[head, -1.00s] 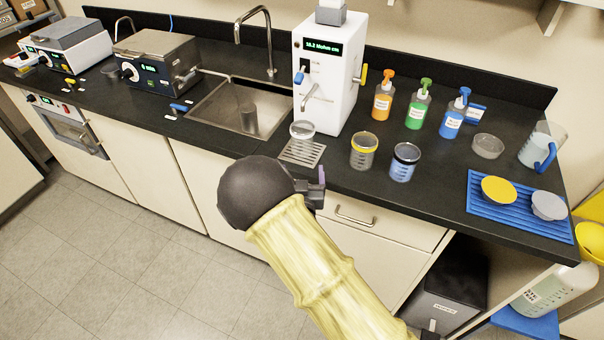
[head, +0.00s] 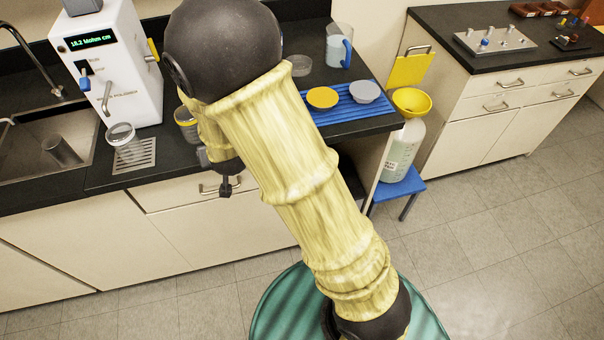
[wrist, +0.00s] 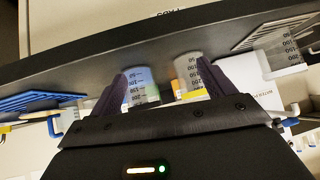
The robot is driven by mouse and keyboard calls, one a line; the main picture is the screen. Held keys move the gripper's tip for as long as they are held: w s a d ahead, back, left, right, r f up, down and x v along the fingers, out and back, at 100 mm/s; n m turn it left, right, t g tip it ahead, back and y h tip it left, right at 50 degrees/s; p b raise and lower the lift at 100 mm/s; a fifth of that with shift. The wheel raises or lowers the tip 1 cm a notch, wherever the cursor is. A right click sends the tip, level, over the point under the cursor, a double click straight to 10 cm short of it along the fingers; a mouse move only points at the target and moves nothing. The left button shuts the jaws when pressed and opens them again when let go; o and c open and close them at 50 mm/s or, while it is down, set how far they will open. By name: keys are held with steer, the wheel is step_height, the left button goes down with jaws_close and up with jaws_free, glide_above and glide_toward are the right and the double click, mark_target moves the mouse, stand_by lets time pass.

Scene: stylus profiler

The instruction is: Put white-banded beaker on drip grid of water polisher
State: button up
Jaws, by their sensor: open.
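The white-banded beaker (head: 121,137) is clear and upright, with a pale band at its rim. It stands at the drip grid (head: 146,157) below the spout of the white water polisher (head: 125,65). In the wrist view the clear beaker (wrist: 287,57) overlaps the edge of the grid (wrist: 262,30) at the upper right. My gripper (wrist: 164,70) is open, with its two dark fingers apart and nothing visibly held. Between and beyond the fingers are a beaker with blue content (wrist: 142,86) and the yellow-banded beaker (wrist: 189,82). In the head view my arm hides much of the gripper.
The yellow-banded beaker (head: 186,124) stands right of the grid, partly behind my arm. A sink (head: 40,140) with a tap lies left. A blue mat (head: 350,110), a glass dish (head: 299,65) and a jug (head: 339,46) are to the right.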

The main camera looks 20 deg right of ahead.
steer(key=s+d+r+g, duration=0.2)
steer(key=s+d+g, duration=0.1)
steer(key=s+d, duration=0.4)
steer(key=s+d+r+g+h, duration=0.1)
steer(key=s+d+r+g, duration=0.2)
steer(key=s+d, duration=0.5)
steer(key=s, duration=0.3)
steer(key=shift+g, duration=0.3)
steer(key=shift+s+d+r, duration=0.1)
steer(key=shift+d+r, duration=0.05)
